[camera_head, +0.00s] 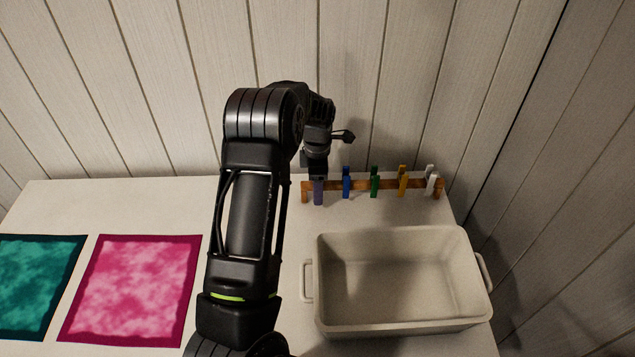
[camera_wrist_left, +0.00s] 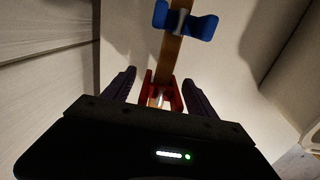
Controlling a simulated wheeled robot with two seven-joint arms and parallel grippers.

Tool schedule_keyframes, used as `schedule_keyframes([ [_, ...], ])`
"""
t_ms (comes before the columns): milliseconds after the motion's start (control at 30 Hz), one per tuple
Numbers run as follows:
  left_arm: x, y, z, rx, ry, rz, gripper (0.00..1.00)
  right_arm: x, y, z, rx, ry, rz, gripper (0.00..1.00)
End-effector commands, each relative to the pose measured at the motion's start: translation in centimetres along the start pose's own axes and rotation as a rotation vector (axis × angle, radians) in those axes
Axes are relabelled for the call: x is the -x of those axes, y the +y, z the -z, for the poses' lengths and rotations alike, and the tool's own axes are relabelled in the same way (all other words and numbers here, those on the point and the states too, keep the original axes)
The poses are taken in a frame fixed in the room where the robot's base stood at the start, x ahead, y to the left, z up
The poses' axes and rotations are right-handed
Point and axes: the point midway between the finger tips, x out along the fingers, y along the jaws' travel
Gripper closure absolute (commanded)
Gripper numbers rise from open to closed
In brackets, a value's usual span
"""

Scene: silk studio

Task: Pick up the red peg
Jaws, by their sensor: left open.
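The red peg (camera_wrist_left: 176,97) shows in the left wrist view, clipped on a wooden bar (camera_wrist_left: 173,58). My left gripper (camera_wrist_left: 160,78) is open, with one dark purple finger on each side of the red peg. I cannot tell whether the fingers touch it. In the head view, my left gripper (camera_head: 318,192) is at the left end of the wooden bar (camera_head: 388,186), and it hides the red peg there. My right gripper is not in view.
Pink (camera_head: 132,290) and teal (camera_head: 38,282) cloths lie at left.

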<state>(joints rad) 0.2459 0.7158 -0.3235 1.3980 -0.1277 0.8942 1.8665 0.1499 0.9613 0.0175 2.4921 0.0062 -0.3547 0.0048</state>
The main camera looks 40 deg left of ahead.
Motion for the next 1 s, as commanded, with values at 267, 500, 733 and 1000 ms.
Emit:
schedule_keyframes([
  [267,0.03,0.01,0.0,0.0,0.0,0.0,0.48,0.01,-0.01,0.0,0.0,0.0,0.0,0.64],
  [500,0.02,0.01,0.01,0.0,0.0,0.0,0.67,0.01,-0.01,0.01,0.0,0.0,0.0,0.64],
  [733,0.02,0.01,0.0,0.0,0.0,0.0,0.86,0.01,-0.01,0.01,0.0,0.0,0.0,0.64],
  [1000,0.03,0.01,0.0,0.0,0.0,0.0,0.98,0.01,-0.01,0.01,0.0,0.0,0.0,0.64],
])
